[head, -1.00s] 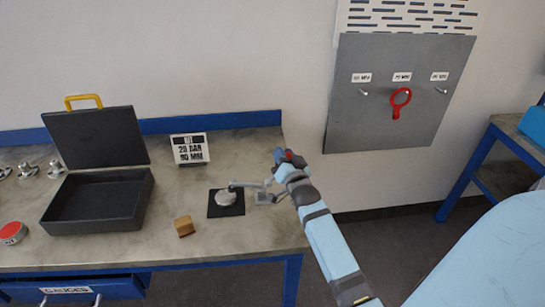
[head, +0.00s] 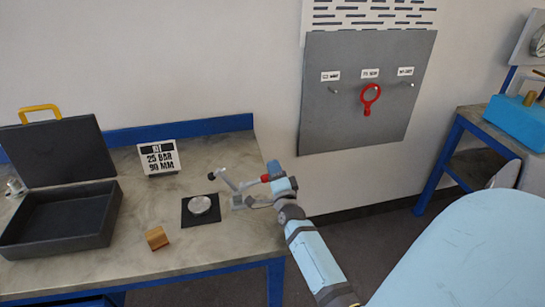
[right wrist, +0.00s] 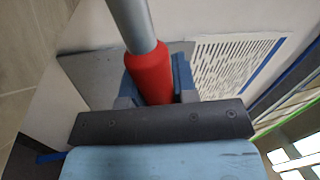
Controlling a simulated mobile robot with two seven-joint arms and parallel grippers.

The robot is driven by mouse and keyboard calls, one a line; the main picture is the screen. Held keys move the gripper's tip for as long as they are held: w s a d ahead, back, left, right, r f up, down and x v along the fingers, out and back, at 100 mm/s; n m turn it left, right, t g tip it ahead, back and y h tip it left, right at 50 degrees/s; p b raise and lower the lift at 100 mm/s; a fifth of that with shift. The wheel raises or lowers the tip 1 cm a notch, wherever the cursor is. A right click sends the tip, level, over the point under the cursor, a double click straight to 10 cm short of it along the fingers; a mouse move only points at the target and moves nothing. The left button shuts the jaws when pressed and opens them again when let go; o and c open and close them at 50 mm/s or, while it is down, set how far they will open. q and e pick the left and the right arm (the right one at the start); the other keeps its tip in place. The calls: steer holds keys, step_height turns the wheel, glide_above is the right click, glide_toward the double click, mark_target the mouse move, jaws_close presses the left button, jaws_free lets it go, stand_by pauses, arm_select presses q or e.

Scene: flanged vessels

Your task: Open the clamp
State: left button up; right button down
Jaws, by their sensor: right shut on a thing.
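The toggle clamp (head: 238,202) stands at the right end of the workbench. Its bar is tilted up, and the dark tip (head: 212,176) is raised above and clear of the round silver lid (head: 200,204) on a black square pad (head: 187,219). My right gripper (head: 272,175) is at the clamp's far right side, shut on its red handle (head: 264,179). In the right wrist view the red handle (right wrist: 150,75) sits between the fingers, with the grey lever (right wrist: 132,22) running out of it. My left gripper is not in view.
An open black case (head: 60,222), a wooden block (head: 157,237) and a "25 BAR 90 MM" sign (head: 158,158) stand on the bench (head: 215,248). A grey panel (head: 335,125) with a red ring tool (head: 370,96) hangs behind. Another bench (head: 460,150) is at right.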

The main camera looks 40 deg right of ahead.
steer(key=shift+f+m, duration=0.25)
steer(key=shift+m, duration=0.25)
steer(key=c, duration=1)
jaws_free()
steer(key=shift+w, duration=0.1)
steer(key=shift+o, duration=0.5)
steer(key=shift+f, duration=0.2)
